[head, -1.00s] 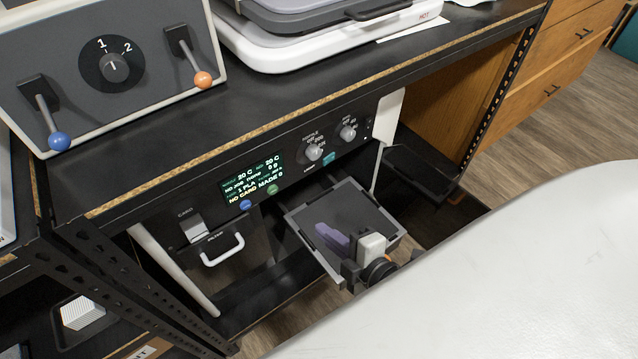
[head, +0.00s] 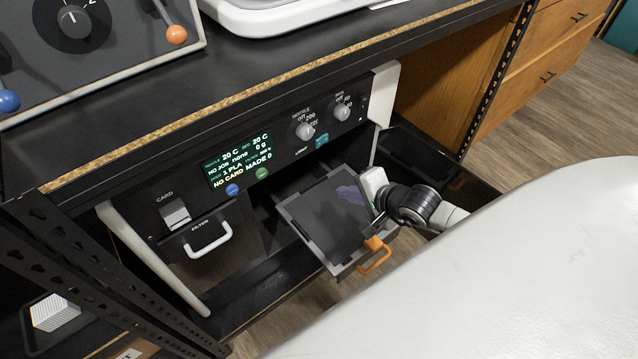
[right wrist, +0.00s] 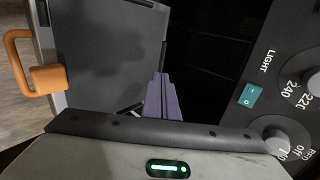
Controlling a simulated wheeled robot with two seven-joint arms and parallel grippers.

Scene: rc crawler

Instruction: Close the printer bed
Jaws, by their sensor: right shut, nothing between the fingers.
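The printer bed (head: 316,218) is a dark square tray with a grey rim. It sticks out of the printer (head: 240,172) beneath the shelf. Its orange handle (head: 376,258) is on the front edge; it also shows in the right wrist view (right wrist: 32,66). My right gripper (head: 347,194) has purple fingers, and they are shut and empty. It is over the right side of the bed, behind the handle. In the right wrist view, the fingertips (right wrist: 161,84) show beside the dark bed plate (right wrist: 105,45); whether they touch it I cannot tell. My left gripper is out of view.
The printer panel has a lit screen (head: 238,160), knobs (head: 305,131) and a white filter handle (head: 210,242). The shelf edge (head: 250,118) overhangs above. A large white surface (head: 520,270) fills the lower right. A black tray (head: 415,150) is to the right.

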